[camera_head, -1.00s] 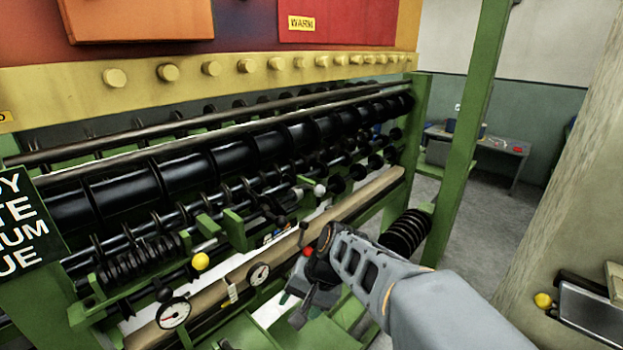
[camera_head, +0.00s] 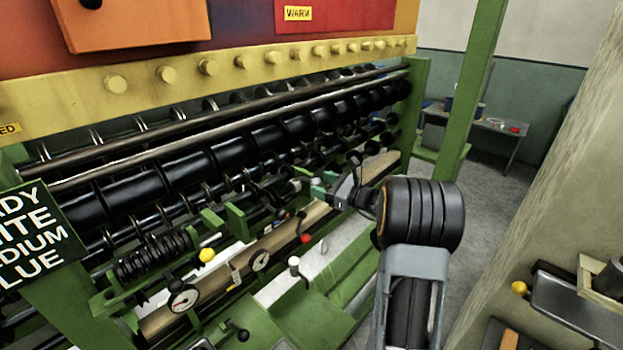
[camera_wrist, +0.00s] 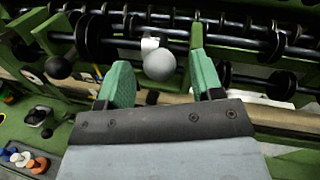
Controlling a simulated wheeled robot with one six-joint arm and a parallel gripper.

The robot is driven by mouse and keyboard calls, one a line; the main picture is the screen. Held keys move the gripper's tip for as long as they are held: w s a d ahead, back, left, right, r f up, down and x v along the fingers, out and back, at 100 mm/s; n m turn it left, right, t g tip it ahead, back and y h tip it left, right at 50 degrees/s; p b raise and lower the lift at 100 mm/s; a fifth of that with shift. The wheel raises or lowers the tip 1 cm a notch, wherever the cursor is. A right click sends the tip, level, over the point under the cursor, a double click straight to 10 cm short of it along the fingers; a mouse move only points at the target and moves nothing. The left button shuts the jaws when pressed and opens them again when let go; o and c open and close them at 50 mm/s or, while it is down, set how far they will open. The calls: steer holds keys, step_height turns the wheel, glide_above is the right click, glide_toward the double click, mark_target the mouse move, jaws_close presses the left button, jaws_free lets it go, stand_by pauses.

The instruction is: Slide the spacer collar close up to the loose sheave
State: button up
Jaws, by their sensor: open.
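My gripper (camera_wrist: 160,55) has two green fingers, spread open with nothing clamped between them. It faces the row of shafts, and in the head view my gripper (camera_head: 322,190) is beside the lower shaft. A pale grey ball (camera_wrist: 159,65) with a small white piece (camera_wrist: 149,44) shows between the fingers, in front of a dark shaft; this seems to be the spacer collar's knob. I cannot tell whether a finger touches it. Black sheaves sit along the shaft, one left (camera_wrist: 97,38) and one right (camera_wrist: 270,43). I cannot tell which is loose.
A black ball knob (camera_wrist: 58,67) stands left of my gripper. A tan rail (camera_head: 285,228) runs below the shafts, with gauges (camera_head: 184,298) and a yellow knob (camera_head: 207,255).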

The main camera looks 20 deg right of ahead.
mark_target(311, 181)
steer(key=shift+p+x, duration=0.5)
steer(key=shift+x, duration=1.6)
steer(key=shift+c, duration=0.3)
jaws_close()
steer(key=shift+s, duration=0.1)
